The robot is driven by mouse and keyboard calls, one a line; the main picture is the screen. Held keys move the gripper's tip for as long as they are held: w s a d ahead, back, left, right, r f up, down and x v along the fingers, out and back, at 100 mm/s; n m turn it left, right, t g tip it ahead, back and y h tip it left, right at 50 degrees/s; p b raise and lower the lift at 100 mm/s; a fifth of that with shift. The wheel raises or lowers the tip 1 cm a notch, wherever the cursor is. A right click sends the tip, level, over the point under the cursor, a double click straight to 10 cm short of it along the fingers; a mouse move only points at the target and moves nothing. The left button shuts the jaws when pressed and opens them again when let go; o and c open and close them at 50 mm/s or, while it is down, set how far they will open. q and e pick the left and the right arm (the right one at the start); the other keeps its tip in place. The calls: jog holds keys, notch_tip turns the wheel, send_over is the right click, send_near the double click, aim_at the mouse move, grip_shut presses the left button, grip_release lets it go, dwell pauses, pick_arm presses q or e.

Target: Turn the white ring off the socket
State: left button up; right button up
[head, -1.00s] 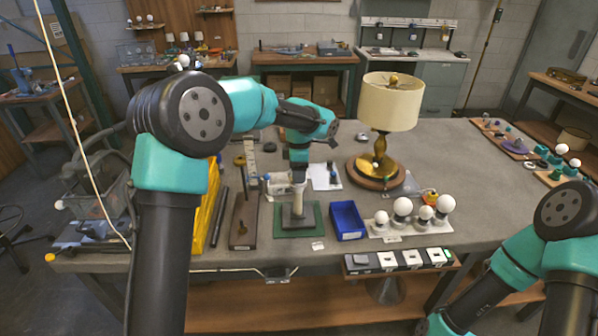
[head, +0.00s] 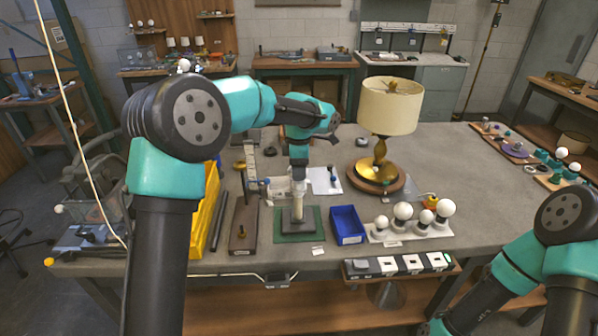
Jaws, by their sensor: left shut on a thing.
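My left gripper (head: 298,186) points straight down over a grey stand (head: 297,214) on a green mat (head: 277,226). It is shut on the small pale ring at the top of the stand. The fingers cover most of the ring and the socket, so I cannot tell how far the ring is turned or whether it is clear of the socket. My right arm comes in at the lower right, with its gripper outside the picture.
A blue bin (head: 347,226) stands right of the mat, beside a white board with several bulbs (head: 403,211). A brass lamp with a cream shade (head: 391,106) stands behind. A wooden board (head: 244,222) and a yellow rack (head: 205,215) are on the left.

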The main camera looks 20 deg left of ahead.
pick_arm(q)
jog(key=shift+r, duration=0.45)
jog(key=shift+r, duration=0.1)
notch_tip(320, 180, up, 4)
jog(key=shift+f, duration=0.1)
dwell(0.6)
